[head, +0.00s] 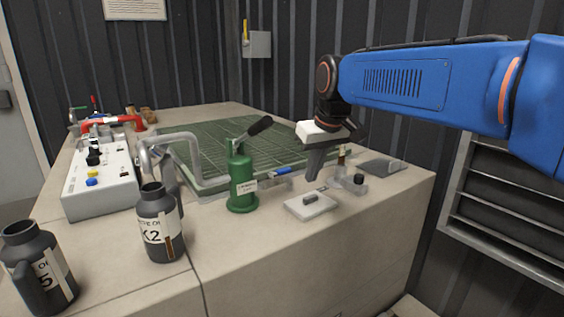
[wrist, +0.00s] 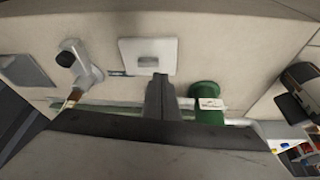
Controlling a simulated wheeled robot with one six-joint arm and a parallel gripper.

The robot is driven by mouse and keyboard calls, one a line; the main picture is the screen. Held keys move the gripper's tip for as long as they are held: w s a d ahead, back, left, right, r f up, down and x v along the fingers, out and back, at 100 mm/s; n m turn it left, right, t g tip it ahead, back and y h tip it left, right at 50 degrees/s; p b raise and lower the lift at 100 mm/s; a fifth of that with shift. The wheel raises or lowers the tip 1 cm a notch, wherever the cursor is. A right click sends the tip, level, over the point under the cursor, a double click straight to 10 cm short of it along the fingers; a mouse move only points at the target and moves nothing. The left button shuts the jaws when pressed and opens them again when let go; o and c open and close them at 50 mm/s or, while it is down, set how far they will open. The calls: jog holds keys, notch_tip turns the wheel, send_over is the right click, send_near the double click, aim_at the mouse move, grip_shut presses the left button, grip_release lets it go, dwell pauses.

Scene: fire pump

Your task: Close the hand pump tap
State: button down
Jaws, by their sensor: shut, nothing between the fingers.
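The green hand pump (head: 241,186) stands upright near the counter's front edge, with a black-gripped lever (head: 259,127) slanting up to the right. A small tap with a blue handle (head: 284,171) sits on the metal fitting just right of the pump; the handle looks roughly in line with the fitting. My gripper (head: 314,176) is shut and empty, pointing down, to the right of the blue handle. In the wrist view my closed fingers (wrist: 160,78) show beside the green pump, and the blue handle cannot be made out there.
A pale square plate (head: 311,205) lies in front of my gripper, with a metal fitting (head: 350,180) to its right. Dark bottles (head: 160,222) and a curved grey pipe (head: 185,137) stand left of the pump. A green gridded mat (head: 210,138) lies behind.

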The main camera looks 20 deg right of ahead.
notch_tip(320, 180, up, 6)
jog(key=f+n, duration=0.1)
jog(key=n, duration=0.1)
send_over(280, 172)
jog(key=w+d, duration=0.1)
jog(key=w, duration=0.3)
jog(key=shift+d+r+g+y, duration=0.2)
jog(key=shift+r+g+y, duration=0.05)
jog(key=shift+g+y, duration=0.05)
notch_tip(280, 172, down, 10)
jog(key=shift+s+r, duration=0.25)
jog(key=shift+s, duration=0.1)
jog(key=shift+d, duration=0.1)
jog(key=shift+s+m, duration=0.1)
jog(key=shift+m, duration=0.3)
